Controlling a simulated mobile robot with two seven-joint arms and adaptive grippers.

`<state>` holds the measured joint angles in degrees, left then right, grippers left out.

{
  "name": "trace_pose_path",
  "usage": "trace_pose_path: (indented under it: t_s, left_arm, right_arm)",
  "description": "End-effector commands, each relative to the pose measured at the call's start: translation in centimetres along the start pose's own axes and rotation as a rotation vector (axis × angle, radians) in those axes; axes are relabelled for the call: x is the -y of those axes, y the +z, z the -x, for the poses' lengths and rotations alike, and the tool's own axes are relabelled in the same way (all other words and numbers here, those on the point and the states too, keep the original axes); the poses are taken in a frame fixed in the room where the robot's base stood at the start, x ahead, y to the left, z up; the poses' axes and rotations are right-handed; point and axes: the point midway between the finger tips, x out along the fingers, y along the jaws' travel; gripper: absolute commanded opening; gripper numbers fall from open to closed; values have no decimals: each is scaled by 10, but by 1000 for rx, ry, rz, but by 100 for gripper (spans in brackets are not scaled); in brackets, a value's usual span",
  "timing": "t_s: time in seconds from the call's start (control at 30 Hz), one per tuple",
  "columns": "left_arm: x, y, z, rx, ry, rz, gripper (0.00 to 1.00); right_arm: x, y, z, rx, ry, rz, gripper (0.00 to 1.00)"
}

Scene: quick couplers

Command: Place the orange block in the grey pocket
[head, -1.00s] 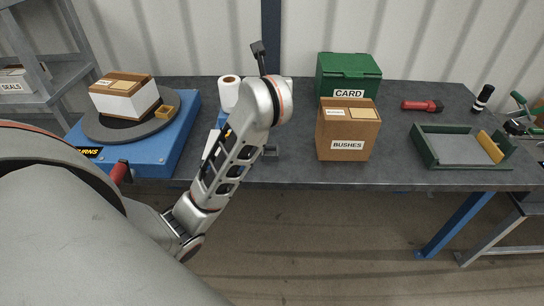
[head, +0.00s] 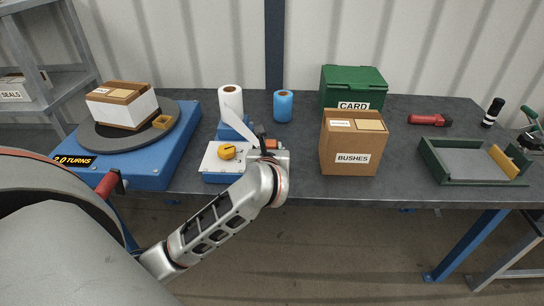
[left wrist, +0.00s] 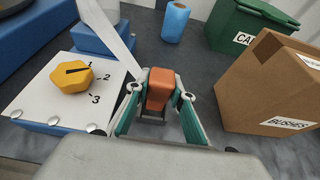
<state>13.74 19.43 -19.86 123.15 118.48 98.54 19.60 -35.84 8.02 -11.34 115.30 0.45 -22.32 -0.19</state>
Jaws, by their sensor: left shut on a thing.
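The orange block (left wrist: 160,88) is between the teal-padded fingers of my left gripper (left wrist: 158,96), which is shut on it. In the head view a bit of the orange block (head: 271,144) shows beside my left gripper (head: 264,148), near the table's front edge. A small grey piece (left wrist: 153,116) shows at the near end of the block in the left wrist view. I cannot tell if it is the grey pocket or whether the block touches it. My right gripper is not in view.
A white-topped box with a yellow dial (left wrist: 72,76) stands left of the gripper. The BUSHES carton (head: 350,145) is to its right, with the green CARD box (head: 352,85) behind. A blue roll (head: 283,106) stands further back. A green-walled tray (head: 428,158) lies at the far right.

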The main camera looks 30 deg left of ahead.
Motion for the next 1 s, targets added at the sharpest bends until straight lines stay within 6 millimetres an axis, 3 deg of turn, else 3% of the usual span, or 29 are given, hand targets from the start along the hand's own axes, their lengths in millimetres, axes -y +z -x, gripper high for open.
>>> trace_pose_path:
  t_s: [0.03, 0.13, 0.4, 0.6, 0.63, 0.7, 1.0]
  left_arm:
    - [-1, -12, -5, -4, 3, -4, 0]
    - [0, -20, -8, -1, 1, -3, 0]
    - [0, -21, -9, 1, 0, 1, 0]
    - [0, -26, -11, -1, 0, 0, 0]
    - [0, -26, -11, 0, 0, 0, 28]
    - [0, -25, -10, 0, 0, 0, 39]
    - [0, -24, -10, 1, 0, 0, 39]
  right_arm:
    - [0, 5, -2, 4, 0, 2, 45]
    - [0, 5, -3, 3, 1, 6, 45]
    - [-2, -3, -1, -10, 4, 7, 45]
    - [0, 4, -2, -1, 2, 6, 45]
    - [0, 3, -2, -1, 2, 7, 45]
    - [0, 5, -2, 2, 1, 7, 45]
    - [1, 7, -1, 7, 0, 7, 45]
